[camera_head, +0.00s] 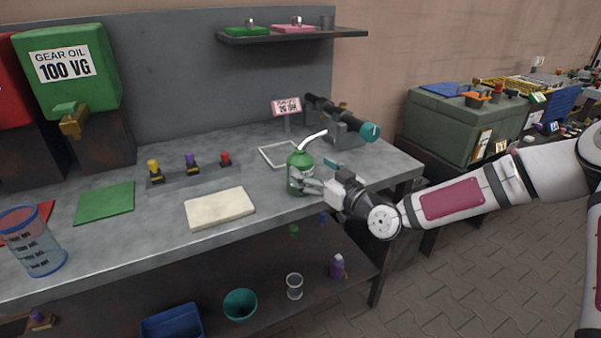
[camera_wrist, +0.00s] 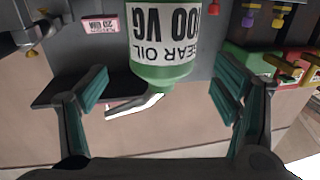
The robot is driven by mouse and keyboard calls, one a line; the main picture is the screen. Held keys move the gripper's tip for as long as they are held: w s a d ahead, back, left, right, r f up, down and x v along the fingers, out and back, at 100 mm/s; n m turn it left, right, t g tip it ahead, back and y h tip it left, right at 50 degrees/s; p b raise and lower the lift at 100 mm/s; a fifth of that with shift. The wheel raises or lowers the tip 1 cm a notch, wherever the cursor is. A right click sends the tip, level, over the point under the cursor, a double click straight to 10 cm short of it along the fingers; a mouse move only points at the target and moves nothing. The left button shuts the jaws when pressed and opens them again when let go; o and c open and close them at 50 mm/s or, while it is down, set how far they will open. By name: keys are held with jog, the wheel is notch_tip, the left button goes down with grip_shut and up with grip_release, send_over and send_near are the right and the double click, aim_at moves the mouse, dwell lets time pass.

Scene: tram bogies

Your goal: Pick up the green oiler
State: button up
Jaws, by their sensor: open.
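The green oiler (camera_head: 298,162) stands upright on the grey workbench, near its front edge, with a thin white spout bent up and to the right. My gripper (camera_head: 313,184) is open at the oiler's lower right side. In the wrist view the picture is upside down. The oiler (camera_wrist: 162,72), with a white GEAR OIL 100 VG label, shows between the two teal finger pads of my gripper (camera_wrist: 162,92), with gaps on both sides. I cannot tell how deep it sits between the fingers.
A white tray frame (camera_head: 279,155) lies behind the oiler and a cream pad (camera_head: 219,208) to its left. A dark cylinder with a teal end (camera_head: 345,121) sits behind. A small rack with coloured-top items (camera_head: 195,174) stands left. A wall shelf (camera_head: 291,36) hangs above.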

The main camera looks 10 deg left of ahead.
jog(key=shift+f+x, duration=0.15)
jog(key=shift+x, duration=1.15)
jog(key=shift+f+x, duration=0.1)
jog(key=shift+x, duration=1.25)
jog(key=shift+s, duration=0.1)
jog(key=c, duration=1.6)
jog(key=shift+c, duration=0.2)
jog(key=shift+r, duration=0.15)
